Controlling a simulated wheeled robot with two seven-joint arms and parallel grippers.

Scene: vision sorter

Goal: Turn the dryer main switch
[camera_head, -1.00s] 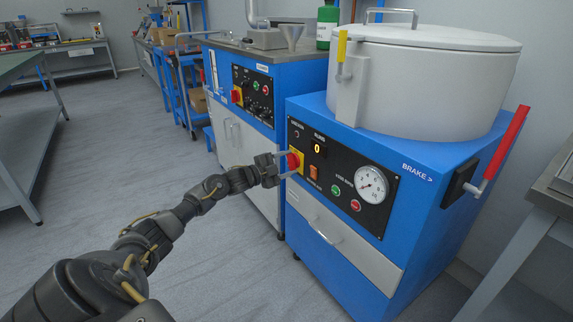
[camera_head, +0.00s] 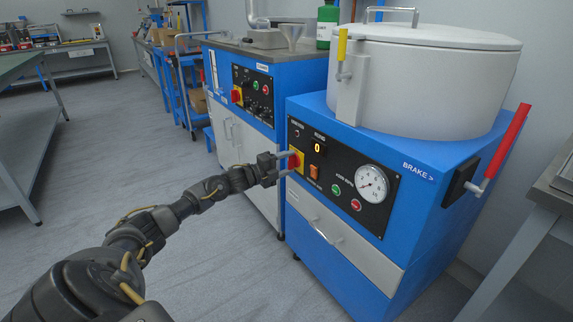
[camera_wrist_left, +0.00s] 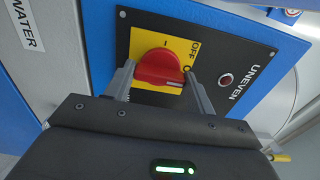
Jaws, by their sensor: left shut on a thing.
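The dryer main switch is a red knob on a yellow plate at the left end of the blue dryer's (camera_head: 345,270) black panel. In the left wrist view the red knob (camera_wrist_left: 160,68) sits between my two fingers, on its yellow plate (camera_wrist_left: 150,42) marked OFF. My left gripper (camera_wrist_left: 160,85) is shut on the knob. In the head view my left gripper (camera_head: 287,163) reaches the switch (camera_head: 296,160) from the left and partly covers it. My right gripper is not in view.
The panel also has a lit digit display (camera_head: 317,148), an orange rocker switch (camera_head: 314,171), green and red buttons and a round gauge (camera_head: 371,183). A red brake lever (camera_head: 506,141) is at the right. A second blue machine (camera_head: 245,110) stands behind left. Open floor lies left.

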